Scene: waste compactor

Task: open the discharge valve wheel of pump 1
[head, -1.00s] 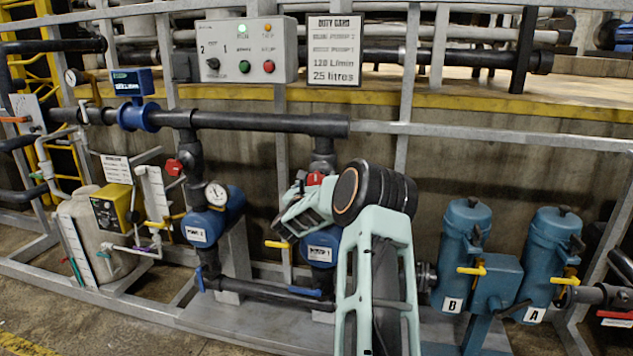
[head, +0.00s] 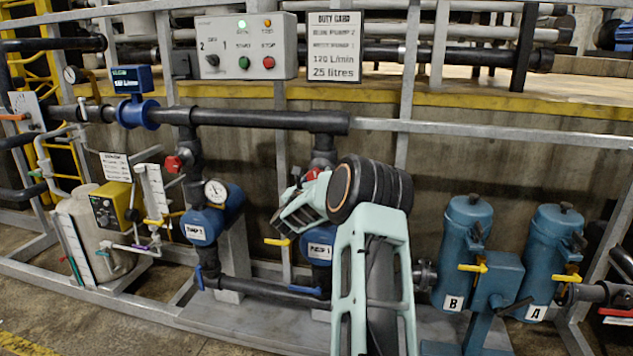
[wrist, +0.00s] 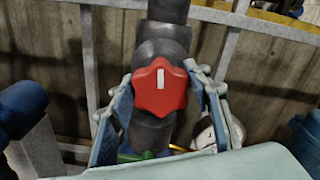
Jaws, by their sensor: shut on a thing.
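The red discharge valve wheel of pump 1 (wrist: 160,87) is in the middle of the wrist view, on a dark vertical pipe. The white bar on its face stands nearly upright. My gripper (wrist: 160,97) has one finger on each side of the wheel and is shut on it. In the head view my gripper (head: 300,204) reaches in from the right and hides most of the wheel, with a little red (head: 311,174) showing above it. Blue pump 1 (head: 318,250) is below, partly hidden by my arm.
Pump 2 (head: 199,229) stands to the left with its own red wheel (head: 174,164) and a gauge. A control box (head: 247,48) and a duty card (head: 334,47) hang above. Blue canisters B (head: 462,250) and A (head: 546,260) stand right of my arm.

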